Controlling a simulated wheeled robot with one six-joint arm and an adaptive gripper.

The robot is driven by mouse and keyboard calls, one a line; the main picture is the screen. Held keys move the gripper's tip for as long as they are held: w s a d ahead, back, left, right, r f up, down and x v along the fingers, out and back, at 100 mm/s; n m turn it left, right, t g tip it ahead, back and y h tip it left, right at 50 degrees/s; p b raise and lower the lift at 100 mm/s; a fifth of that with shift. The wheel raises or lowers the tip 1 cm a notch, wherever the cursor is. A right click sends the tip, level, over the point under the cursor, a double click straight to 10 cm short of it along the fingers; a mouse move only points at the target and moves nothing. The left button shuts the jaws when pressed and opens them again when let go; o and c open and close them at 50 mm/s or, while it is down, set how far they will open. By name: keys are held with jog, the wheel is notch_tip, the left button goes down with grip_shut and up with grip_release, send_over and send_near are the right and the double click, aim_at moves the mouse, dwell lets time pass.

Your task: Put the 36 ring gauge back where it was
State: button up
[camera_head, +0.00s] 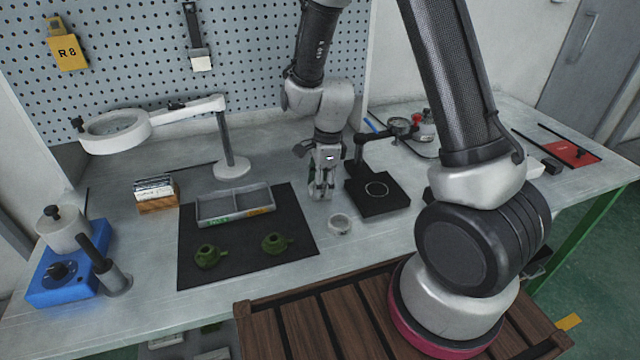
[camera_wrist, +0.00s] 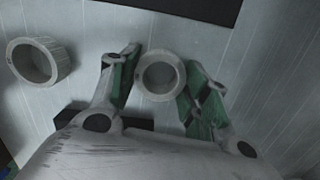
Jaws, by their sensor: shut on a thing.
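My gripper (camera_head: 321,190) points down close over the table, between the dark mat and the black dial-gauge stand. In the wrist view its green-padded fingers are shut on a grey ring gauge (camera_wrist: 142,75), one finger on each side. Whether that ring touches the table is hard to tell. A second grey ring gauge (camera_head: 340,226) sits on the bare table just in front of my gripper; it also shows at the left in the wrist view (camera_wrist: 56,68). No size marking is readable on either ring.
The black stand base (camera_head: 376,206) with a pale ring outline is close right of my gripper. The dark mat (camera_head: 300,240) at left holds a grey divided tray (camera_head: 200,210) and two green parts (camera_head: 275,243). A magnifier lamp (camera_head: 232,168) stands behind. Bare table lies in front.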

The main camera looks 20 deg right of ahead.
jog(key=shift+f, duration=0.1)
jog(key=o, duration=1.1)
jog(key=shift+o, duration=0.2)
notch_tip(320, 180, up, 12)
jog(key=d, duration=0.2)
jog(key=s+d+r+n+t, duration=0.2)
jog(key=s+d+r+n, duration=0.4)
jog(key=s+r+n, duration=0.2)
jog(key=s+d+r+n+t+h, duration=0.1)
jog(key=s+d+r+n+t, duration=0.1)
jog(key=s+d+r+n, duration=0.4)
jog(key=s+r+n, duration=0.3)
jog(key=s+n, duration=0.2)
jog(key=s, duration=0.1)
jog(key=shift+d, duration=0.35)
